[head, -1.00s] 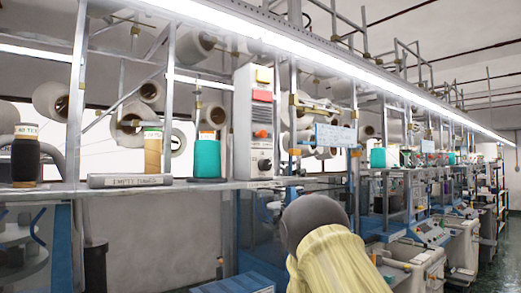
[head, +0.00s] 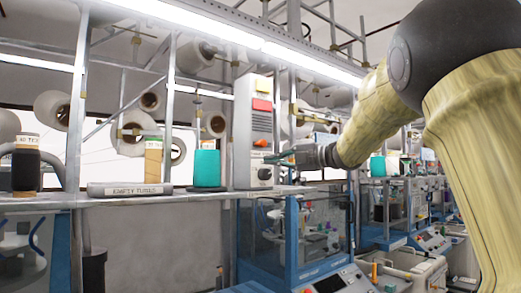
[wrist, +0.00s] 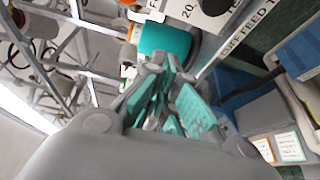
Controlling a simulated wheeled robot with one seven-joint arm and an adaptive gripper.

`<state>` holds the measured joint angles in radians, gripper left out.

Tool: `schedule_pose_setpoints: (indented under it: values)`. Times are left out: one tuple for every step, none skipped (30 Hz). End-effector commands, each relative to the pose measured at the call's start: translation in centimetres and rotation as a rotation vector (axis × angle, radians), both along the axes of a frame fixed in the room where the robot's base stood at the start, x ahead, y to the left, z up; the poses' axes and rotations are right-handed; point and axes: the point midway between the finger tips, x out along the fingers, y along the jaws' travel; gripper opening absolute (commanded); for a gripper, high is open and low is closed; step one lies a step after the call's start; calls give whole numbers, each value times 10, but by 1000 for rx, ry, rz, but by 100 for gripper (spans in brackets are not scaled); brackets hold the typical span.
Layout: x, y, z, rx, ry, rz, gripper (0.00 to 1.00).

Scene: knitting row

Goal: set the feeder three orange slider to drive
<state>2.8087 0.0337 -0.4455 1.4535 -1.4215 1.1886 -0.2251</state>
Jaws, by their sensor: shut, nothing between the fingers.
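The grey-white control box (head: 241,140) stands upright on the shelf in the head view, with a yellow part at its top and a red one below. The orange slider (head: 261,143) is a small piece on its front, above a black knob (head: 265,174). Its exact setting is too small to read. My gripper (head: 272,159) is shut and empty, its teal fingers just in front of the box between slider and knob; I cannot tell whether they touch it. In the wrist view my gripper (wrist: 172,82) points at the shelf; the slider cannot be made out there.
A teal yarn cone (head: 207,168) stands left of the box and shows in the wrist view (wrist: 165,40). A brown cone (head: 153,160), a black cone (head: 26,170) and a labelled grey bar (head: 125,189) are further left. Machines (head: 315,240) stand below the shelf.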

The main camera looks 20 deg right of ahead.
Motion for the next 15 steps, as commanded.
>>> schedule_pose_setpoints:
  values:
    - [-9,-2,20,-31,-28,7,0]
    - [-14,-3,29,-47,-39,10,0]
    - [-19,-4,38,-63,-51,13,0]
    - [-21,-5,43,-74,-59,16,0]
    - [-24,-5,47,-82,-63,17,0]
    - [-26,-6,51,-89,-69,18,0]
    - [-27,-6,53,-93,-72,18,0]
    - [-28,-6,54,-96,-74,20,0]
    - [-28,-6,55,-97,-73,20,0]
    - [-28,-6,55,-98,-74,20,0]
    - [-28,-6,55,-97,-73,20,0]
    - [-28,-6,55,-97,-73,20,0]
    - [-28,-6,55,-96,-74,20,0]
    - [-28,-6,55,-96,-74,20,0]
    - [-28,-6,55,-96,-74,20,0]
